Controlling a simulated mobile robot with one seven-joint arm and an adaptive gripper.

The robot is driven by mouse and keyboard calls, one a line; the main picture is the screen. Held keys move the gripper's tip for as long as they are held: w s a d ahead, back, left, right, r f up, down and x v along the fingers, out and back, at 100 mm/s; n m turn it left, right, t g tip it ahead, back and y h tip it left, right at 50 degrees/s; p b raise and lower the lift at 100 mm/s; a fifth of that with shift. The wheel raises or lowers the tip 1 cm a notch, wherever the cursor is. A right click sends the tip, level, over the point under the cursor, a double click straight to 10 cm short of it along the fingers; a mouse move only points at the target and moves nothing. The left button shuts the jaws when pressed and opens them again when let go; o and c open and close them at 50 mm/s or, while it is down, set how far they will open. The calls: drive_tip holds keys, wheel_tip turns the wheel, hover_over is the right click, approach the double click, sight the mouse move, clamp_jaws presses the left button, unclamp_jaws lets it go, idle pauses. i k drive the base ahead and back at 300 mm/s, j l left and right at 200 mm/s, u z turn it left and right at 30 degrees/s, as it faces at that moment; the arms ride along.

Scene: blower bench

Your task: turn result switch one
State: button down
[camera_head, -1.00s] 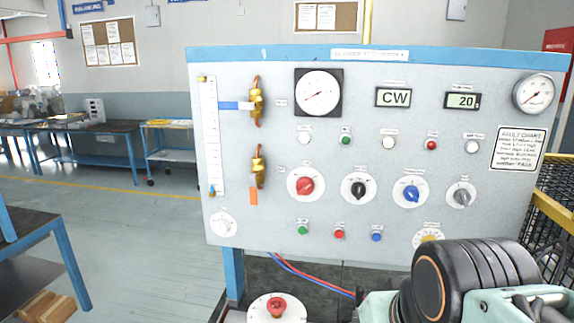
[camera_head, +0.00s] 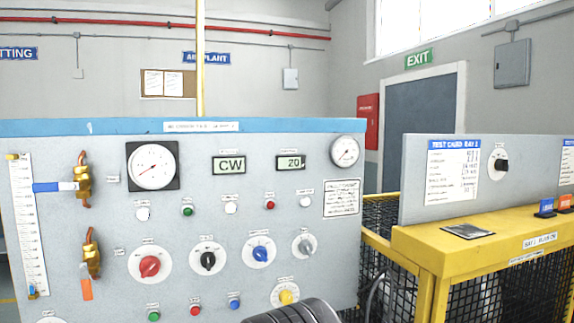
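A grey panel (camera_head: 415,190) with a sheet headed TEST CARD BAY 1 (camera_head: 453,170) stands on the right. It carries a black rotary knob (camera_head: 501,164) on a white round dial, with a label above too small to read. The large blower panel (camera_head: 110,212) on the left carries a row of rotary knobs: red (camera_head: 149,266), black (camera_head: 208,261), blue (camera_head: 260,254) and grey (camera_head: 305,246). A yellow knob (camera_head: 287,297) sits below them. I cannot read which knob is result switch one. Only a black ribbed part of my arm shows at the bottom edge; my gripper is out of view.
A yellow bench (camera_head: 415,240) with mesh sides stands under the right panel. Brass valves (camera_head: 84,180) protrude from the blower panel. A door stands behind.

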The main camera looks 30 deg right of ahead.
sight(500, 164)
drive_tip(key=z, duration=0.45)
drive_tip(key=k+z, duration=0.15)
drive_tip(key=z, duration=0.35)
drive_tip(key=k+z, duration=0.1)
drive_tip(key=z, duration=0.85)
drive_tip(key=k+z, duration=0.15)
drive_tip(key=z, duration=0.3)
drive_tip(key=i+l+u, duration=0.1)
drive_tip(key=l, duration=0.2)
drive_tip(key=i+l+u, duration=0.25)
drive_tip(key=l, duration=0.4)
drive_tip(key=i+l+u, duration=0.1)
drive_tip(key=i+l, duration=0.15)
drive_tip(key=i+l+u, duration=0.1)
drive_tip(key=l, duration=0.35)
drive_tip(key=i+l+u, duration=0.15)
drive_tip(key=l, duration=0.2)
